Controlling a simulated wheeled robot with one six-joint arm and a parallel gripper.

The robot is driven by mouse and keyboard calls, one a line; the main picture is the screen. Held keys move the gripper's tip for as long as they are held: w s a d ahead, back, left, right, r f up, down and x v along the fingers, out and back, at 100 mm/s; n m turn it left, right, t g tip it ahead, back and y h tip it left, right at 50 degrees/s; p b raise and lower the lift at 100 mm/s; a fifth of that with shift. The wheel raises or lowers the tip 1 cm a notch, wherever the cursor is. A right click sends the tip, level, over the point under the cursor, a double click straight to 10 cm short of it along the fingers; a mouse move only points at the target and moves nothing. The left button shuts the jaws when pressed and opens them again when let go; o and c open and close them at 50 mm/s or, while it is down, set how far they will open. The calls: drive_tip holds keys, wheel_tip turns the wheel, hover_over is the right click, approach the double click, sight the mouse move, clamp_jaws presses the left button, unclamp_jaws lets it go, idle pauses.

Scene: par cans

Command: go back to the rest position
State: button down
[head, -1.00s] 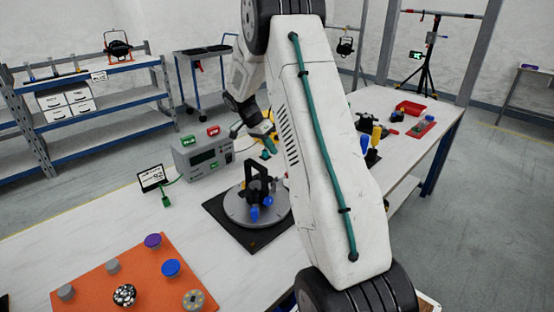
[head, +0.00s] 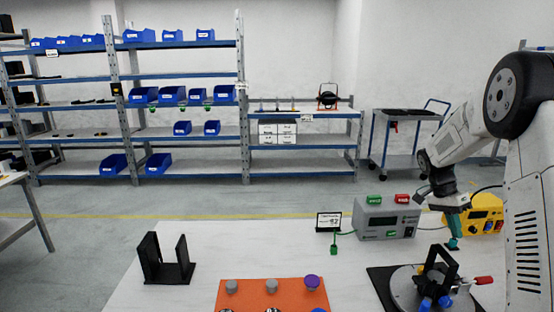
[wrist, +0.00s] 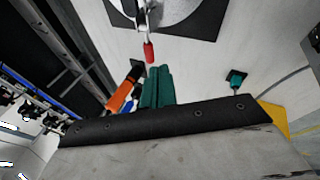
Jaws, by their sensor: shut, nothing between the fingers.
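My gripper (head: 453,243) hangs at the right of the head view, above the bench just right of the grey meter box. Its teal fingers (wrist: 157,88) are together with nothing between them in the wrist view. Below it in the head view, a round grey plate (head: 402,290) on a black mat (head: 381,283) carries a black bracket (head: 432,270), blue parts and a red-handled clamp (head: 481,281). The clamp's red tip (wrist: 148,52) shows beyond the fingers in the wrist view; I see clear space between them.
The grey meter box (head: 385,219) and a yellow unit (head: 486,218) stand close to the gripper. A small sign (head: 328,221), a black stand (head: 166,262) and an orange mat (head: 254,295) with several discs are left. Bare bench lies between. Shelves (head: 245,120) stand behind.

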drive_tip(key=s+a+r+n+t+y, duration=0.1)
drive_tip(key=s+a+r+n, duration=0.3)
drive_tip(key=s+a, duration=0.6)
drive_tip(key=s+a+r+n+t+y, duration=0.1)
drive_tip(key=s+a+r+n+t, duration=0.2)
drive_tip(key=s+a, duration=0.7)
drive_tip(key=s+a+r+n+t+y, duration=0.1)
drive_tip(key=s+a+r+n+t, duration=0.1)
drive_tip(key=s+a+r+n, duration=0.4)
drive_tip(key=shift+s+a+r+n, duration=0.25)
drive_tip(key=shift+s+a+n, duration=1.6)
drive_tip(key=shift+s, duration=1.05)
drive_tip(key=shift+a+m, duration=0.25)
